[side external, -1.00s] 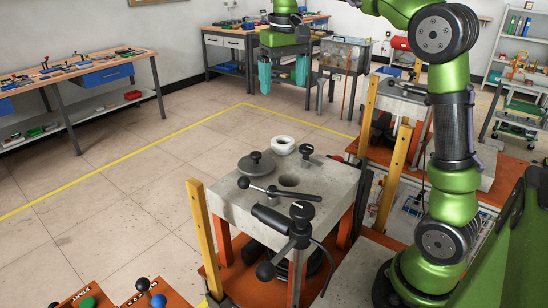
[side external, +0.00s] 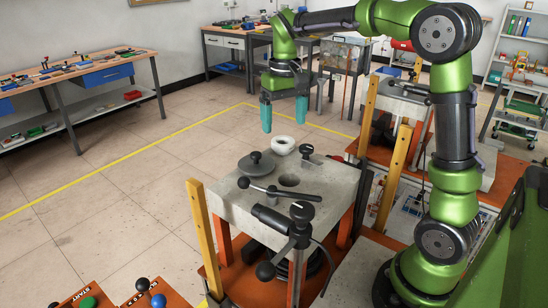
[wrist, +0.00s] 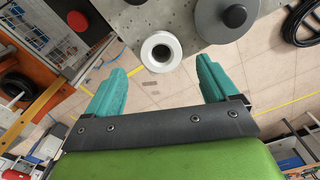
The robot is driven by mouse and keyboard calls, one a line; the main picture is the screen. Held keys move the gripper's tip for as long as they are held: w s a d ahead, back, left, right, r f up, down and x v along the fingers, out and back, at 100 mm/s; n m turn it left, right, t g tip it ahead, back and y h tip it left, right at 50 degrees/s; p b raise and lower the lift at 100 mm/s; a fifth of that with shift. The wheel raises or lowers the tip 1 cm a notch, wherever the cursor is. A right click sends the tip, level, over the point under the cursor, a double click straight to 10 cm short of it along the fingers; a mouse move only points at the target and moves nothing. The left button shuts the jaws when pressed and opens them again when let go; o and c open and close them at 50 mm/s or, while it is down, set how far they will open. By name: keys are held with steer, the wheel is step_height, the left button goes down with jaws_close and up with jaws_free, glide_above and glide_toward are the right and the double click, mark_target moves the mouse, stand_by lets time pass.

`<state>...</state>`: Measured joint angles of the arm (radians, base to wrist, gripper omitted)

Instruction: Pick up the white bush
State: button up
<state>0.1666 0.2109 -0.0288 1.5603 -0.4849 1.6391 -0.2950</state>
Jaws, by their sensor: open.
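The white bush (side external: 283,145) is a short white ring with a hole. It sits at the far edge of the grey heater table top (side external: 335,190). In the wrist view the bush (wrist: 161,39) lies at the edge of the plate, ahead of the fingers and between their lines. My gripper (side external: 284,122) has two teal fingers pointing down, above the bush and apart from it. In the wrist view my gripper (wrist: 156,75) is open with nothing between the fingers.
A grey disc with a black knob (side external: 256,163) sits beside the bush. A small black knob (side external: 306,151) stands on its other side. A black lever (side external: 270,189) lies across the table top. Yellow posts (side external: 397,165) rise to the right.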

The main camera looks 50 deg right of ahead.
mark_target(283, 146)
step_height(283, 146, down, 5)
steer(key=shift+f, duration=0.1)
steer(key=shift+c, duration=0.2)
steer(key=c, duration=1.2)
